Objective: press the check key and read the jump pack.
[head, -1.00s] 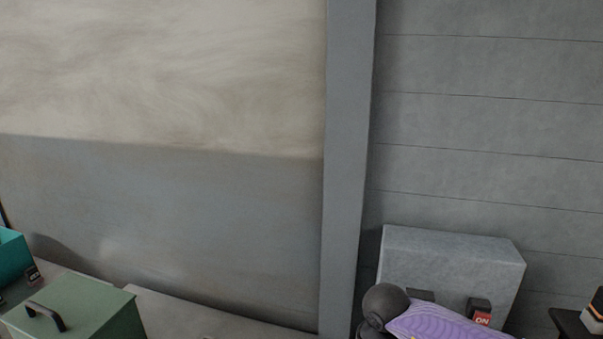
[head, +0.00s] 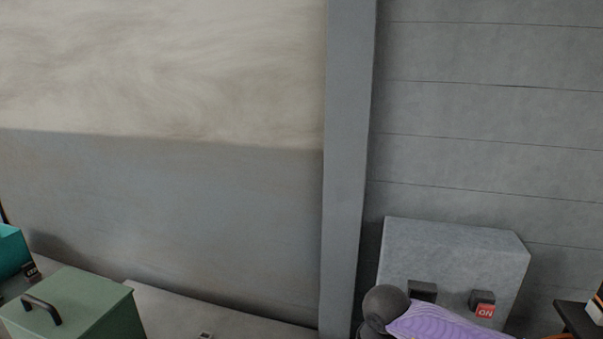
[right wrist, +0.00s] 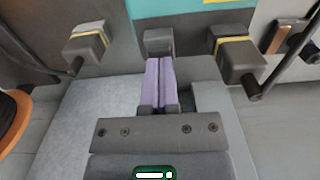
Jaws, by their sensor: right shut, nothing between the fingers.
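My right gripper (right wrist: 158,62) shows in the right wrist view, its purple fingers shut together with nothing between them. Their tips point at a small dark grey block (right wrist: 158,41) just beyond; I cannot tell whether they touch it. A teal panel (right wrist: 190,18) lies behind that block. Dark blocks with yellow bands stand to the left (right wrist: 86,46) and right (right wrist: 236,60) of the fingers. I cannot make out which part is the check key, nor any reading of the jump pack.
In the head view, a grey box (head: 452,250) with a red ON tag (head: 485,311) stands against the wall. A green box with a handle (head: 85,300) and a teal box (head: 12,250) are at lower left. A dark shelf (head: 575,318) is at right.

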